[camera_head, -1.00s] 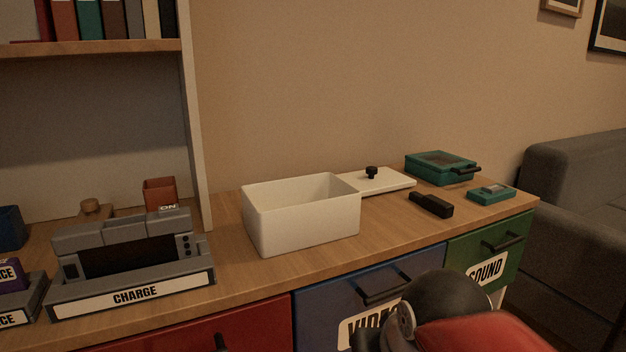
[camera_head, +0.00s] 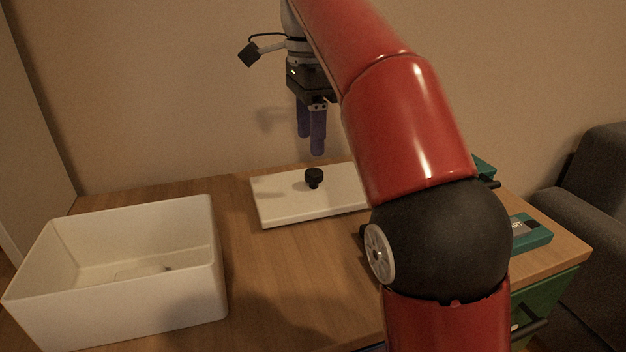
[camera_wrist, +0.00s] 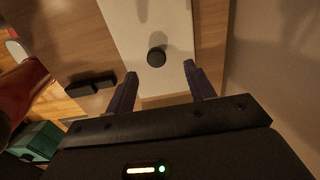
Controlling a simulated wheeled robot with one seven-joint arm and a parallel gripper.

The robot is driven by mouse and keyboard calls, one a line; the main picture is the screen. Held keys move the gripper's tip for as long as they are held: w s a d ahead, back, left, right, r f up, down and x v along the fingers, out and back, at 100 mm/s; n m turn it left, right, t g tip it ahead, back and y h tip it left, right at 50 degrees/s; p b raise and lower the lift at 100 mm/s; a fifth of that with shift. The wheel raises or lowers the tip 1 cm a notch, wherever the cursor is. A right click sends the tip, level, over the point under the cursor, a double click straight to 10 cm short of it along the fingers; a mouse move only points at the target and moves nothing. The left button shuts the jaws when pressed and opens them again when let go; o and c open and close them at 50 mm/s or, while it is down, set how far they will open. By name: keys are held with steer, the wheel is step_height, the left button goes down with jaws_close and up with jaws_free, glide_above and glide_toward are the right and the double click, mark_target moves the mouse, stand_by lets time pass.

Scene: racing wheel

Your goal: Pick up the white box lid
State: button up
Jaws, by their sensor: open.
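The white box lid (camera_head: 285,203) lies flat on the wooden cabinet top, with a black round knob (camera_head: 314,178) on it. My arm hides the lid's right end in the head view. My gripper (camera_head: 311,150) is open and empty, pointing down above the knob and apart from it. In the wrist view, the lid (camera_wrist: 139,28) runs up from between the fingers of my gripper (camera_wrist: 160,82). The knob (camera_wrist: 157,57) shows just past the fingertips, roughly centred between them.
The open white box (camera_head: 180,290) stands left of the lid on the wooden top (camera_head: 275,290). A teal device (camera_head: 531,233) is at the right, partly behind my arm. A black object (camera_wrist: 91,84) lies beside the lid. A grey sofa (camera_head: 590,200) is far right.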

mark_target(314, 172)
steer(key=f+b, duration=0.1)
steer(key=f, duration=0.1)
steer(key=f+b, duration=0.1)
steer(key=f, duration=0.2)
steer(key=f+b, duration=0.1)
steer(key=f, duration=0.1)
steer(key=shift+s+d+f, duration=0.15)
steer(key=shift+s+d, duration=0.1)
steer(key=shift+s, duration=0.05)
steer(key=c, duration=1.1)
